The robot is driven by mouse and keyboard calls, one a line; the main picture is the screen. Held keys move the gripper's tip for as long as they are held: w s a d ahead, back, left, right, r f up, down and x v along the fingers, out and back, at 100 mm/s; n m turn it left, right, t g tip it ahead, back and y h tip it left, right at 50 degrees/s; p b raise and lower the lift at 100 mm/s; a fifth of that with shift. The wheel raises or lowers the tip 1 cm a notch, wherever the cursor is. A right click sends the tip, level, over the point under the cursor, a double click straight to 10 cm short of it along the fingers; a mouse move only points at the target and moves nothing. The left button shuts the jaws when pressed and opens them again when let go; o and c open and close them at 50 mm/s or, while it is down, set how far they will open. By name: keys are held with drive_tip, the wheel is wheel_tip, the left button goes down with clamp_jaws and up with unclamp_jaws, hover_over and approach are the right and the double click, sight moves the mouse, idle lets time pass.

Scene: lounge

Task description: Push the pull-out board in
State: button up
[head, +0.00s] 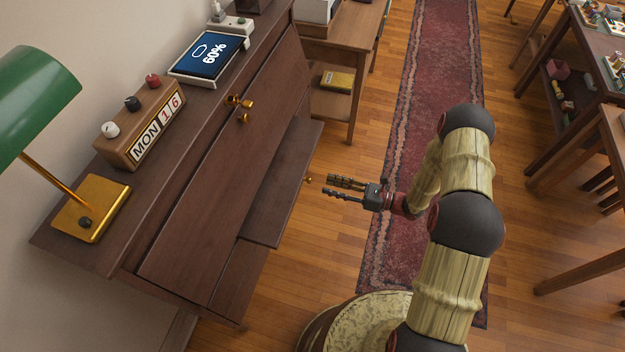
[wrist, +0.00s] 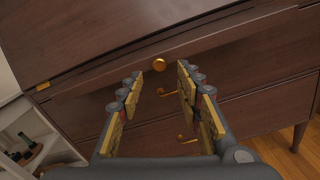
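The pull-out board (head: 281,185) is a dark brown wooden panel that sticks out from the front of the dark wooden desk (head: 205,190), below its slanted front. A small brass knob (head: 308,180) shows at its outer edge, and the knob is also in the wrist view (wrist: 159,64). My gripper (head: 328,187) is to the right of the board in the head view, apart from it. Its fingers are spread and empty in the wrist view (wrist: 157,82), on either side of the line toward the knob.
Drawers with brass handles (wrist: 187,139) lie below the board in the wrist view. A green lamp (head: 35,95), a calendar block (head: 142,122) and a tablet (head: 208,55) stand on the desk. Clear wooden floor and a red rug (head: 436,60) lie to the right.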

drive_tip(key=b+x, duration=0.1)
drive_tip(key=x, duration=0.5)
drive_tip(key=shift+a, duration=0.35)
drive_tip(key=shift+c, duration=0.8)
drive_tip(key=c, duration=0.7)
clamp_jaws()
